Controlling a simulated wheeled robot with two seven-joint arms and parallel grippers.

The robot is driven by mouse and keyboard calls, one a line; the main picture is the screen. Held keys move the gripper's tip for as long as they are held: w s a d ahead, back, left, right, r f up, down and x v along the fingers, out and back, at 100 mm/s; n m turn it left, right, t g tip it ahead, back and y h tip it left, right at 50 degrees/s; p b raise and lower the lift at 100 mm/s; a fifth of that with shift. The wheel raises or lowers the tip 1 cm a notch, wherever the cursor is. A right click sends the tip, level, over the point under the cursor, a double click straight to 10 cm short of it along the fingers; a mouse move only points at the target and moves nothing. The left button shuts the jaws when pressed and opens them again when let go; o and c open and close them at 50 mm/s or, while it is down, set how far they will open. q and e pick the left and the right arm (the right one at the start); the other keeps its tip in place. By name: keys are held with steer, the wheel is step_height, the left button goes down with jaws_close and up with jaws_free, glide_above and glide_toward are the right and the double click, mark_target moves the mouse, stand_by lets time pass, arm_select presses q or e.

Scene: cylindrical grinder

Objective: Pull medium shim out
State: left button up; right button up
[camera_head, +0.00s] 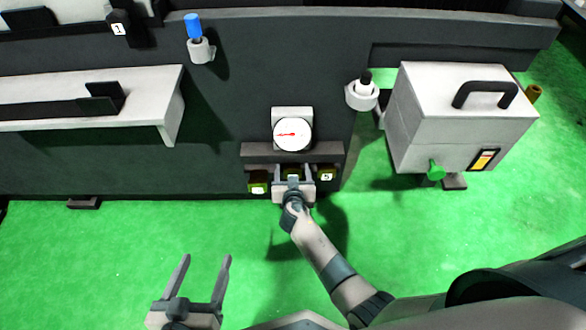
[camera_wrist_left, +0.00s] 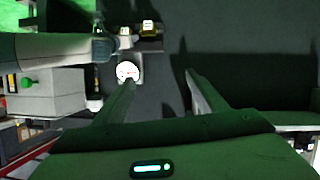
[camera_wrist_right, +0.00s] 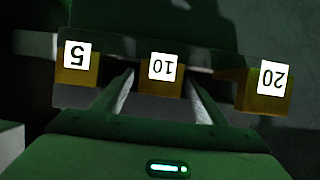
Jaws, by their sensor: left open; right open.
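Three yellow shim blocks with white number tags sit in a row in a dark slot on the machine front. In the right wrist view they read 5 (camera_wrist_right: 77,65), 10 (camera_wrist_right: 163,78) and 20 (camera_wrist_right: 265,88), upside down. The middle one, marked 10, is the medium shim; the head view shows it mostly hidden behind my right gripper (camera_head: 293,182). My right gripper is open, with one finger on each side of the 10 shim; I cannot tell whether they touch it. My left gripper (camera_head: 206,258) is open and empty, low over the green floor, away from the shims.
A dial gauge (camera_head: 292,134) sits just above the shim row. A grey box with a black handle (camera_head: 460,115) stands to the right. A white ledge (camera_head: 165,105) juts out at left. The green floor (camera_head: 90,255) in front is clear.

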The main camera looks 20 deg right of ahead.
steer(key=c, duration=1.5)
steer(key=shift+s+a, duration=0.1)
steer(key=shift+s, duration=0.15)
arm_select(q)
steer(key=r+t, duration=0.1)
steer(key=r, duration=0.1)
steer(key=d+r+t+b, duration=0.1)
steer(key=w+r+t+h, duration=0.1)
steer(key=r, duration=0.1)
steer(key=shift+w+d+r+t+b, duration=0.1)
steer(key=shift+d+r+t+b, duration=0.15)
steer(key=shift+r+t+b, duration=0.05)
arm_select(e)
steer(key=s, duration=0.2)
steer(key=s+a, duration=0.1)
steer(key=s, duration=0.1)
steer(key=shift+s+a, duration=0.2)
steer(key=shift+s, duration=0.15)
steer(key=shift+f, duration=0.1)
steer(key=o, duration=1.5)
steer(key=shift+s, duration=0.1)
